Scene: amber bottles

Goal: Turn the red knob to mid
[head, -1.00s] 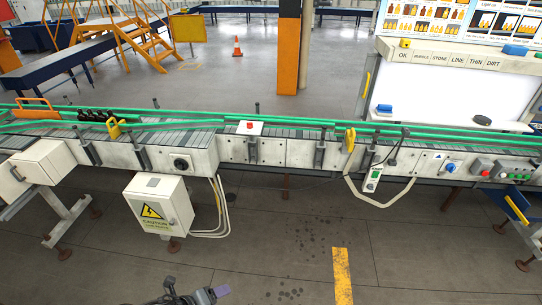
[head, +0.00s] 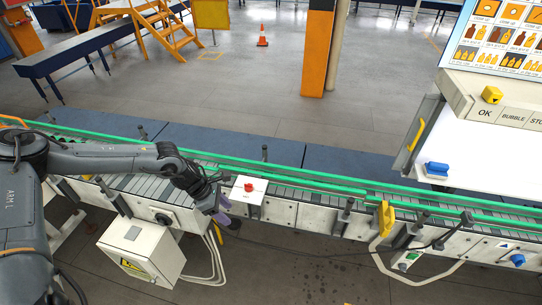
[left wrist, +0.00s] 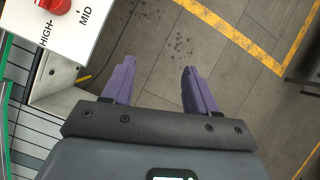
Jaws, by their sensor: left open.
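The red knob (head: 249,187) sits on top of a small white box (head: 244,197) on the front side of the conveyor in the head view. In the left wrist view the knob (left wrist: 55,5) is cut off at the top left, with the labels HIGH and MID on the white plate (left wrist: 75,35) beside it. My left gripper (head: 226,212) is just left of and in front of the box, apart from the knob. Its purple fingers (left wrist: 157,85) are spread with only floor between them in the left wrist view. My right gripper is out of view.
The conveyor (head: 300,199) with green rails runs across the view. A yellow clamp (head: 384,217) stands on it to the right. The floor in front is clear.

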